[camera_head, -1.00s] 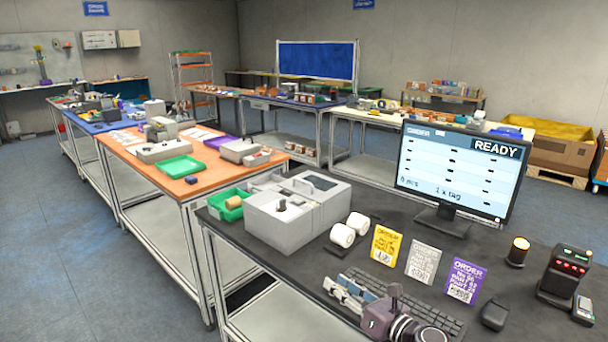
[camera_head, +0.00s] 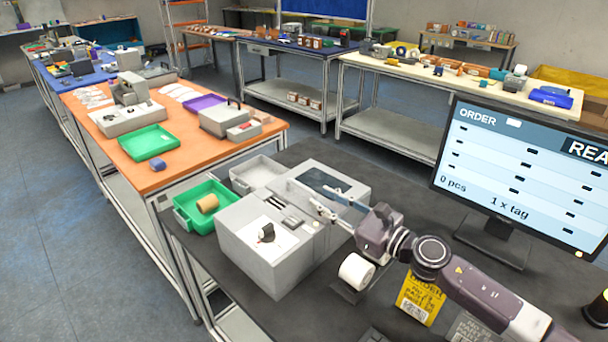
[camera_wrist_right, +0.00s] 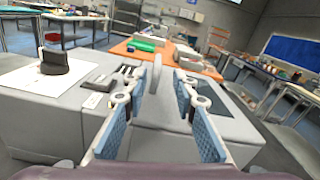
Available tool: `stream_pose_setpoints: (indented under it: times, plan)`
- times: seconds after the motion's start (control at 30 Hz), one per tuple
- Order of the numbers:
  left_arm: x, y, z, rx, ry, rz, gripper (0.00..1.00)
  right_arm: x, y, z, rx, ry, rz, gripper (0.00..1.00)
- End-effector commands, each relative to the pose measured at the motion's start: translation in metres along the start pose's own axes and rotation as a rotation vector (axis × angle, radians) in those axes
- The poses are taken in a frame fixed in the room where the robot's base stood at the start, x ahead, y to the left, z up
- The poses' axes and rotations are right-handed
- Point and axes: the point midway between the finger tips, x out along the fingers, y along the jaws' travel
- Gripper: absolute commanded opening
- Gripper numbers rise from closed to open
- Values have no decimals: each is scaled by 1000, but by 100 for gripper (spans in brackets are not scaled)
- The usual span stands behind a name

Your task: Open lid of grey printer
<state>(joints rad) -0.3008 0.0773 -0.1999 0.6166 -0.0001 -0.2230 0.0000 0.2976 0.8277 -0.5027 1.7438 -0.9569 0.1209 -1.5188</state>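The grey printer (camera_head: 270,255) stands on the dark table, its top lid down. A dark window (camera_head: 325,181) is set in its top, and a black knob (camera_head: 267,232) sits on a white panel at its front. My right gripper (camera_head: 308,188) reaches in from the right over the printer top, fingers apart. In the right wrist view, the blue-padded fingers (camera_wrist_right: 158,92) stand on either side of a thin upright grey tab (camera_wrist_right: 157,73) on the printer, with gaps visible. Whether either finger touches the printer cannot be told. My left gripper is not in view.
A green bin (camera_head: 183,214) with a brown roll stands left of the printer. A white label roll (camera_head: 356,271) and a yellow order card (camera_head: 420,298) lie to its right, under my right arm. A monitor (camera_head: 525,170) stands at the right.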

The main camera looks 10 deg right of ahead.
Motion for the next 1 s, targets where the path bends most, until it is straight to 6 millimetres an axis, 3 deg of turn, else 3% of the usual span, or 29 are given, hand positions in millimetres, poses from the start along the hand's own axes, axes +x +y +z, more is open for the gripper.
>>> stream_pose_setpoints:
  times: [0.53,0.93,1.0]
  plan:
    - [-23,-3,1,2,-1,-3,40,70,0,1,2,-1,0,26]
    - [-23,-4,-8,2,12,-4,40,77,0,0,0,0,1,26]
    - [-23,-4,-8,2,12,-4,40,77,0,0,0,0,1,18]
